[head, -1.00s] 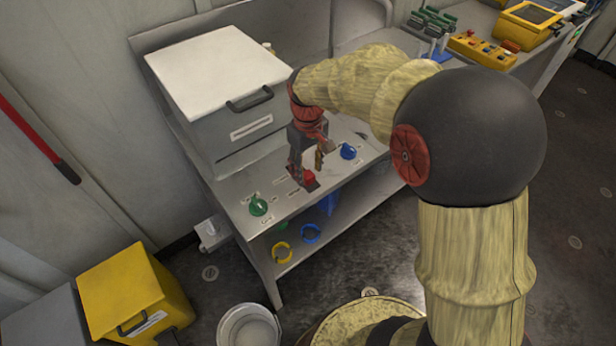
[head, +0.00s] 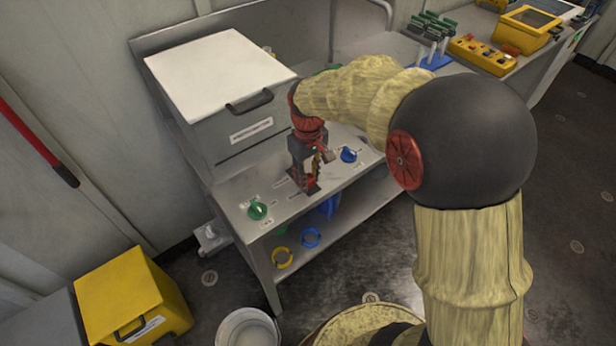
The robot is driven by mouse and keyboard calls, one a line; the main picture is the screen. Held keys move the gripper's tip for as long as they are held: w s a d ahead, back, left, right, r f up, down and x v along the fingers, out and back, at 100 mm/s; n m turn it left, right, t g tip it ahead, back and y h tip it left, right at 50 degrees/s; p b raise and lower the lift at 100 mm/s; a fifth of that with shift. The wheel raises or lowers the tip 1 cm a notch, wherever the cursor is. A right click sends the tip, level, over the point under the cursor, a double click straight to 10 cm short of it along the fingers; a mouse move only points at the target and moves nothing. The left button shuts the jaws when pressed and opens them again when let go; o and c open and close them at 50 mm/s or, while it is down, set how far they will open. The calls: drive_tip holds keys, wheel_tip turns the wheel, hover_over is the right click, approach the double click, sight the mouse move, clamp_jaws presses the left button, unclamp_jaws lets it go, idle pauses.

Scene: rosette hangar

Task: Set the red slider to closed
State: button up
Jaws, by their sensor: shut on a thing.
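The red slider (head: 309,181) is on the front part of the grey bench top, between the green knob and the blue knob. Only a small red patch of it shows between the fingers. My gripper (head: 308,186) points down at the bench top and is shut on the slider. The fingers hide most of the slider and its track, so I cannot tell its exact setting. Small labels lie on the bench top just left of the gripper, too small to read.
The green knob (head: 257,209) is left of my gripper and the blue knob (head: 348,155) is right. A grey box with a white lid (head: 217,68) stands behind. Blue and yellow rings (head: 282,258) are on the lower shelf. A white bucket (head: 247,330) stands on the floor.

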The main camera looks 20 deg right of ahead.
clamp_jaws()
idle(0.3)
drive_tip(key=shift+w+a+p, duration=0.3)
drive_tip(key=shift+w+p, duration=0.35)
drive_tip(key=shift+w, duration=0.3)
drive_tip(key=shift+w+a+p, duration=0.3)
drive_tip(key=shift+w+p, duration=0.3)
drive_tip(key=shift+w, duration=0.3)
drive_tip(key=shift+w+a+p, duration=0.3)
drive_tip(key=shift+w+p, duration=0.35)
drive_tip(key=shift+w, duration=0.3)
drive_tip(key=o, duration=0.5)
unclamp_jaws()
drive_tip(key=shift+w, duration=0.1)
drive_tip(key=shift+o, duration=1.1)
drive_tip(key=shift+s, duration=0.2)
